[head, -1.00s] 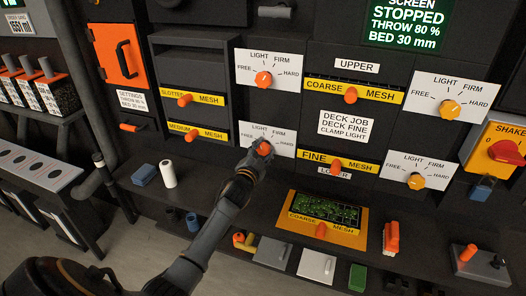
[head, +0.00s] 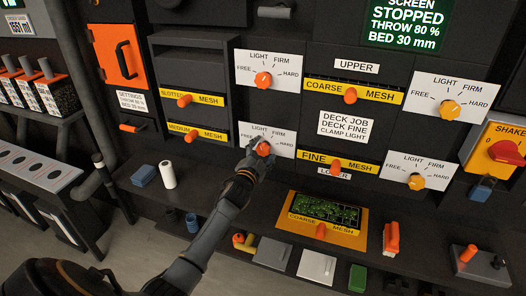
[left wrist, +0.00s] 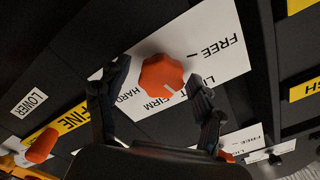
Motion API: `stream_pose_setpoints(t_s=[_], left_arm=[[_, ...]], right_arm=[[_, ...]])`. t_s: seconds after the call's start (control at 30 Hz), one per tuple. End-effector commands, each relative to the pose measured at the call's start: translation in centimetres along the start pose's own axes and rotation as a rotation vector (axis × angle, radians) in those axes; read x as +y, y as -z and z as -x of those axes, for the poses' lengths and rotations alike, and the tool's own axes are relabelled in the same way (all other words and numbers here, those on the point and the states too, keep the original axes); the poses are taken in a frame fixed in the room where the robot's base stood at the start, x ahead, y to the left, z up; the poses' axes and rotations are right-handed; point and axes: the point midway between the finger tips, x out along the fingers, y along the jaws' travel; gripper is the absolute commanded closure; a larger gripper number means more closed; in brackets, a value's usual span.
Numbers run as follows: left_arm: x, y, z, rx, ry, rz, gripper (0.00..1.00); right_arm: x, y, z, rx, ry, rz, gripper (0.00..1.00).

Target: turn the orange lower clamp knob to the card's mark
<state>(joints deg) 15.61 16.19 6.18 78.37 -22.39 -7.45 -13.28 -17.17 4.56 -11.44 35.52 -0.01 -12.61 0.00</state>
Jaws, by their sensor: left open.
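The orange lower clamp knob (head: 264,149) sits on the lower left white dial plate (head: 284,137), marked FREE, LIGHT, FIRM and HARD. The knob also shows in the left wrist view (left wrist: 161,77). My left gripper (head: 257,147) is at the knob. In the left wrist view my open left gripper (left wrist: 158,73) has one finger on each side of the knob, with gaps showing. Which mark the knob points at I cannot tell. The white card (head: 345,126) reads DECK JOB, DECK FINE, CLAMP LIGHT. My right gripper is not in view.
The yellow FINE MESH drawer front (head: 313,157) is right of the dial plate, with a LOWER label below. The upper orange knob (head: 263,80) is above. On the shelf are a white roll (head: 168,175) and a tray of green bits (head: 355,240).

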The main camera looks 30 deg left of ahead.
Motion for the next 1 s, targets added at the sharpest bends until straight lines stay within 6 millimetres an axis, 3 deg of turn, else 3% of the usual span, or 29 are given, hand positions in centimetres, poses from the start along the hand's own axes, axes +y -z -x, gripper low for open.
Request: stream_pose_setpoints(t_s=[0.27, 0.73, 1.0], left_arm=[[0.1, 0.0, 0.8, 0.000, 0.000, 0.000, 0.33], [0.1, -0.1, 9.3, -0.001, -0.001, 0.000, 0.33], [0.1, 0.0, 11.8, -0.001, -0.001, 0.001, 0.33]], right_arm=[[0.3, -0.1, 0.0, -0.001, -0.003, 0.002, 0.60], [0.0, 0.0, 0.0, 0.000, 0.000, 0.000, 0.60], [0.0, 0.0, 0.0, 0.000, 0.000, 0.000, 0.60]])
